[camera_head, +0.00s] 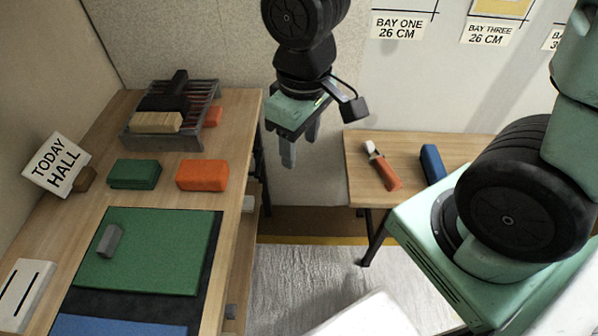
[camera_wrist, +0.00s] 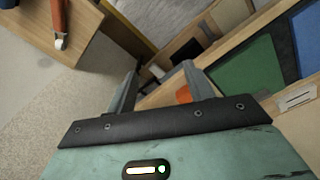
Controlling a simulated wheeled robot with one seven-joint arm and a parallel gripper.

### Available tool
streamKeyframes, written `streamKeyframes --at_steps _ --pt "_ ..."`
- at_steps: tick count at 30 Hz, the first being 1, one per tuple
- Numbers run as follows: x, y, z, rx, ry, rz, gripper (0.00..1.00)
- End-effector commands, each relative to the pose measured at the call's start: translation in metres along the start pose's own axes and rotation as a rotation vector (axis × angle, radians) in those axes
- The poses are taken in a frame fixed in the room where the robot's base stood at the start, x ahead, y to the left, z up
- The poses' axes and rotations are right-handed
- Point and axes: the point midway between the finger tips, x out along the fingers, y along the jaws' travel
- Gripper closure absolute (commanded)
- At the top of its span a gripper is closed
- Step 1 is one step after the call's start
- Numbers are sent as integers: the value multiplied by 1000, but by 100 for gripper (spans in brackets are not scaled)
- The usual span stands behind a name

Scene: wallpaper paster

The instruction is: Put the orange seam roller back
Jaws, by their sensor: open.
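An orange-handled tool with a pale head, which looks like the seam roller (camera_head: 388,176), lies on the small wooden table (camera_head: 362,152) at the right. It also shows at the top left of the wrist view (camera_wrist: 59,18), with its head toward the table edge. My gripper (camera_head: 301,148) is open and empty, pointing down over the gap between the two tables. It is left of the roller and well apart from it. In the wrist view its fingers (camera_wrist: 160,75) are spread.
A blue object (camera_head: 432,162) lies right of the roller. The long left table (camera_head: 238,120) holds a dark rack (camera_head: 128,136), a green block (camera_head: 134,174), an orange block (camera_head: 202,175), a green board (camera_head: 150,265) with a grey piece, and a TODAY HALL sign (camera_head: 57,165). Bay labels hang on the back wall.

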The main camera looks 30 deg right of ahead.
Motion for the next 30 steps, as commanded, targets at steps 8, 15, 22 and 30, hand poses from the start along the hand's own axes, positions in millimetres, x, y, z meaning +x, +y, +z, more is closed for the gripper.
streamKeyframes --at_steps 8,15,22,30 --pt "-35 -83 49 -185 -7 -47 48" --pt "-36 -86 52 -193 -9 -50 48" --pt "-52 -86 50 -193 -8 -50 48" --pt "-65 -86 50 -194 -8 -50 48"
